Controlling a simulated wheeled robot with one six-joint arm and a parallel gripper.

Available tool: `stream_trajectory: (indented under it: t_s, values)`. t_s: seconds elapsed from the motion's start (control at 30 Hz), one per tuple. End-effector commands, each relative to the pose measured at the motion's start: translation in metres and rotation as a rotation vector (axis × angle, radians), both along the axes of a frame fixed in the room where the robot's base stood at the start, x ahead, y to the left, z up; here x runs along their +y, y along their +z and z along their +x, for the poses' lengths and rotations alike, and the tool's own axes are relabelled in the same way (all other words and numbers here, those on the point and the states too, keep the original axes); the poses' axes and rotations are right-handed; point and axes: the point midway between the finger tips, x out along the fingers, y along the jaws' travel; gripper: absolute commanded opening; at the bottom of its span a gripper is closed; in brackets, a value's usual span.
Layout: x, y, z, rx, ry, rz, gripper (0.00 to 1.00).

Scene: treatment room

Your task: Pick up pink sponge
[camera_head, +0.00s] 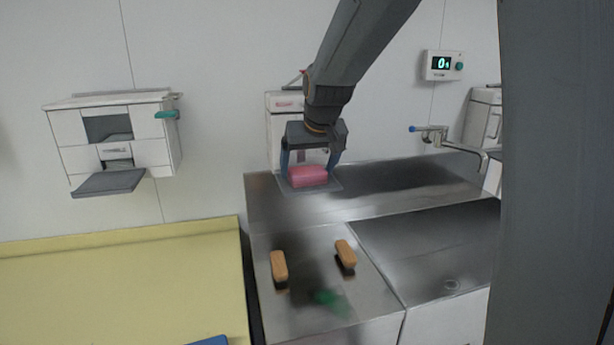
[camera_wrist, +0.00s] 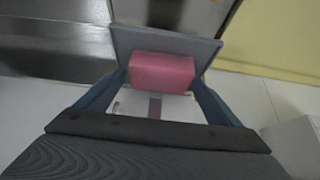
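The pink sponge (camera_head: 308,176) lies on a grey flat shelf (camera_head: 331,186) that sticks out in front of a white wall dispenser. In the wrist view the sponge (camera_wrist: 162,73) is a pink block on the grey shelf (camera_wrist: 207,48), straight ahead between the finger ends. My gripper (camera_head: 309,170) reaches toward it from above and behind, with one blue finger on each side. The wrist view shows my gripper (camera_wrist: 161,76) open, with narrow gaps between the fingertips and the sponge. The sponge's far side is hidden.
Two orange-brown blocks (camera_head: 279,266) (camera_head: 346,254) and a blurred green thing (camera_head: 331,301) lie on the steel counter (camera_head: 310,310) below. A second white dispenser (camera_head: 115,145) hangs at left above a yellow surface (camera_head: 120,285). A tap (camera_head: 430,129) is at right.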

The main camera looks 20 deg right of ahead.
Motion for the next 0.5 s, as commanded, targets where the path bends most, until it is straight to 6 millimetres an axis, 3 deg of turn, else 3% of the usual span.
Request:
stream_trajectory:
  t_s: [0.03, 0.2, 0.5]
  values:
    - [0.0000, 0.0001, -0.0001, 0.000, 0.000, 0.000, 0.78]
    - [0.0000, 0.0002, -0.0001, 0.000, 0.000, 0.000, 0.53]
    - [0.0000, 0.0003, -0.0001, 0.000, 0.000, 0.000, 0.49]
